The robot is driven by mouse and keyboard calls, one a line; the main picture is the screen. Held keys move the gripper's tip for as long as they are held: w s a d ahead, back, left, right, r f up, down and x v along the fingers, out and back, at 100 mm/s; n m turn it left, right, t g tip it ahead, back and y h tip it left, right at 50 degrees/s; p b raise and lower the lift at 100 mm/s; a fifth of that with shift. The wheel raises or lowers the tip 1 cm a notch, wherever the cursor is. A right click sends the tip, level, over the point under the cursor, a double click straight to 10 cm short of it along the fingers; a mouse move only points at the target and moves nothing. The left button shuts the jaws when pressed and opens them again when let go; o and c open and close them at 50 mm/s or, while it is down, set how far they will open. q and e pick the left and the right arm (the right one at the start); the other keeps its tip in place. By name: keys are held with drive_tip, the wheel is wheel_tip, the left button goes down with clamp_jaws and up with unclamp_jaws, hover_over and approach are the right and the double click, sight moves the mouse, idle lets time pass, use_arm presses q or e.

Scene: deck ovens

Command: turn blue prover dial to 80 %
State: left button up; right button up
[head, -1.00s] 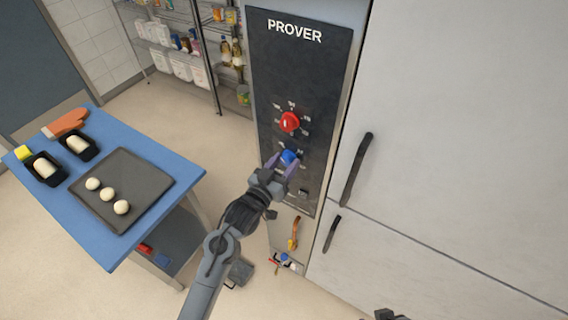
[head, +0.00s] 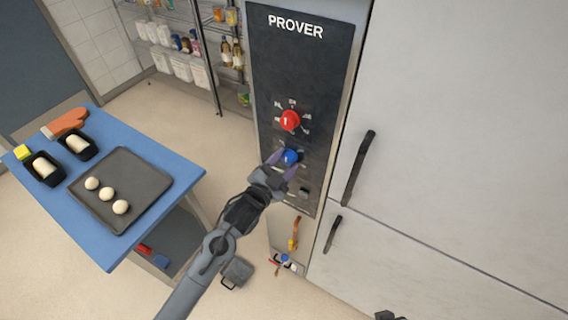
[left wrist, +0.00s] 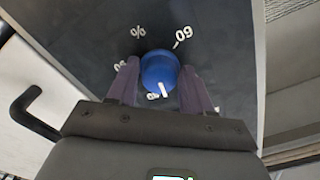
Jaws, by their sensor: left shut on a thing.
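The blue dial (head: 289,156) is on the dark prover panel (head: 300,75), below a red dial (head: 290,121). My left gripper (head: 282,163) is at the blue dial, shut on it, with a purple finger on either side. In the left wrist view the blue dial (left wrist: 160,70) sits between the fingertips. Its white pointer mark is on the side toward my gripper, near a partly hidden scale label. A "%" label and a "60" label show on the dial's far side. A small dark part at the bottom edge, seemingly my right gripper (head: 386,315), is mostly cut off.
The blue table (head: 160,160) at left holds a dark tray (head: 152,190) with dough balls, two loaf tins and an oven mitt (head: 66,122). Black door handles (head: 357,170) stick out right of the panel. Utensils hang below it. A shelf rack stands behind.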

use_arm(q)
drive_tip(key=m+b, duration=0.1)
drive_tip(key=m, duration=0.3)
drive_tip(key=shift+m, duration=1)
drive_tip(key=o, duration=0.9)
drive_tip(key=shift+s+a, duration=0.1)
drive_tip(key=shift+b+v, duration=1)
drive_tip(key=shift+v, duration=4.25)
